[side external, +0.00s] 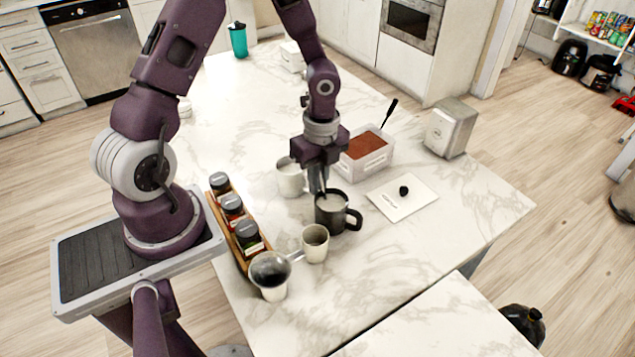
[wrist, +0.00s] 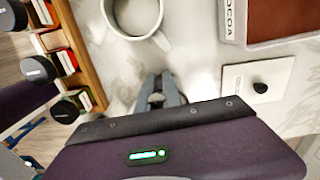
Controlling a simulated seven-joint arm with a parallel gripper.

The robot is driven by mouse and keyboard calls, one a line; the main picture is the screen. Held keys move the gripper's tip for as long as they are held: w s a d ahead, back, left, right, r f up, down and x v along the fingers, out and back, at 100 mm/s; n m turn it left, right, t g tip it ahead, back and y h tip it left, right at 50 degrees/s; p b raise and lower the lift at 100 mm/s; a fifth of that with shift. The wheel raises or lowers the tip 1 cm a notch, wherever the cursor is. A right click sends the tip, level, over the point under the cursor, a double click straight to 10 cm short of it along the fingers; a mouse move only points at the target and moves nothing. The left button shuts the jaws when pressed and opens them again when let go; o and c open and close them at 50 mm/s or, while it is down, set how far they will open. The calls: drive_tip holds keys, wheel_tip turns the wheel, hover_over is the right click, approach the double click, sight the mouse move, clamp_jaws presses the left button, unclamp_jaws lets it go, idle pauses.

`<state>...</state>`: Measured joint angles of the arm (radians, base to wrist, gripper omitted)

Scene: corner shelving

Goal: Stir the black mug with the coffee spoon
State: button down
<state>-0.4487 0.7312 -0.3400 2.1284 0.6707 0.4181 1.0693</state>
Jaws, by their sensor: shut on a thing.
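The black mug (side external: 335,222) stands upright on the marble counter in the side view, its handle to the right. Something pale shows inside it. My gripper (side external: 318,187) points down over the mug's left rear rim. In the wrist view my gripper (wrist: 160,88) is shut on a small grey thing, seemingly the coffee spoon (wrist: 157,99). Most of the spoon is hidden by the fingers, so I cannot tell how deep it reaches into the mug. The black mug is not visible in the wrist view.
A white mug (side external: 289,181) stands close behind my gripper. A small beige cup (side external: 315,245) and a handled pot (side external: 270,283) are in front. A jar rack (side external: 240,262) is left. A cocoa box (side external: 367,166), a card (side external: 418,200) and a metal dispenser (side external: 452,127) are right.

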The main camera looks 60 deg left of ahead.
drive_tip(key=a+r, duration=0.4)
drive_tip(key=r, duration=0.4)
drive_tip(key=shift+r, duration=0.15)
idle(0.4)
drive_tip(key=shift+r, duration=0.1)
idle(0.6)
wheel_tip(320, 180, up, 5)
drive_tip(key=shift+f, duration=0.1)
idle(0.6)
drive_tip(key=w+d+f+n, duration=0.4)
drive_tip(key=d+n, duration=0.3)
drive_tip(key=n, duration=1)
drive_tip(key=shift+f, duration=0.35)
